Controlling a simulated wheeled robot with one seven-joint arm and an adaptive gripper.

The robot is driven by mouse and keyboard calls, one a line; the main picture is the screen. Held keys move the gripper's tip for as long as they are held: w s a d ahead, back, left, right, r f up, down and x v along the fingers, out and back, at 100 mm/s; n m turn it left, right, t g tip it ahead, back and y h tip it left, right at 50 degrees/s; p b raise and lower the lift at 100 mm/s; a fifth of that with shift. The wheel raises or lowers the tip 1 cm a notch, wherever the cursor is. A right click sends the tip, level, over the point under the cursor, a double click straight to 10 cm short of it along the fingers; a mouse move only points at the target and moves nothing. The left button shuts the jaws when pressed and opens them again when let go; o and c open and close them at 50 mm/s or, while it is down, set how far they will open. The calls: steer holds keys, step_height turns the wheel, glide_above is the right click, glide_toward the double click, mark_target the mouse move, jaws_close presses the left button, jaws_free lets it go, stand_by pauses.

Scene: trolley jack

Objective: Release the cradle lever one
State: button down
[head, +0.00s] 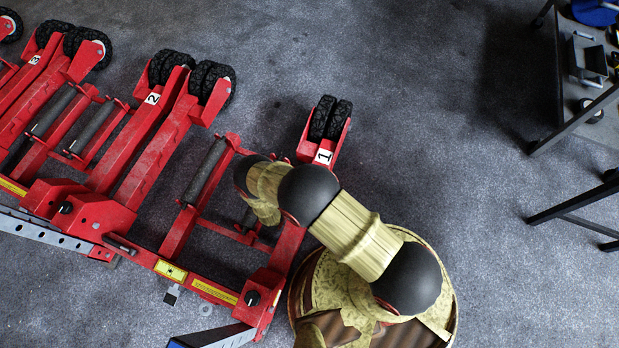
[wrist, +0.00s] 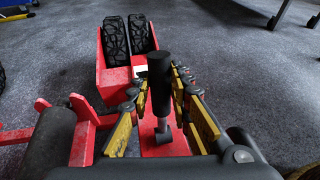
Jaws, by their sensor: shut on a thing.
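The lever, with a black cylindrical handle (wrist: 160,85) on a short silver stem, stands upright on the red arm of cradle one in the wrist view. My gripper (wrist: 161,92) is shut on this lever, with its yellow and black fingers on either side of the handle. In the head view, the white label with the number 1 (head: 323,157) marks this red cradle arm, just behind its twin black wheels (head: 330,118). My own arm hides the lever and the gripper there.
The cradle marked 2 (head: 152,98) and another marked 3 stand to the left, with red frames and black rollers (head: 205,170). A dark metal trolley (head: 575,90) stands at the right. The grey floor between is clear.

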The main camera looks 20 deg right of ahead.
steer(key=c, duration=1.7)
jaws_free()
steer(key=shift+a, duration=0.1)
steer(key=shift+o, duration=0.4)
steer(key=v, duration=1.2)
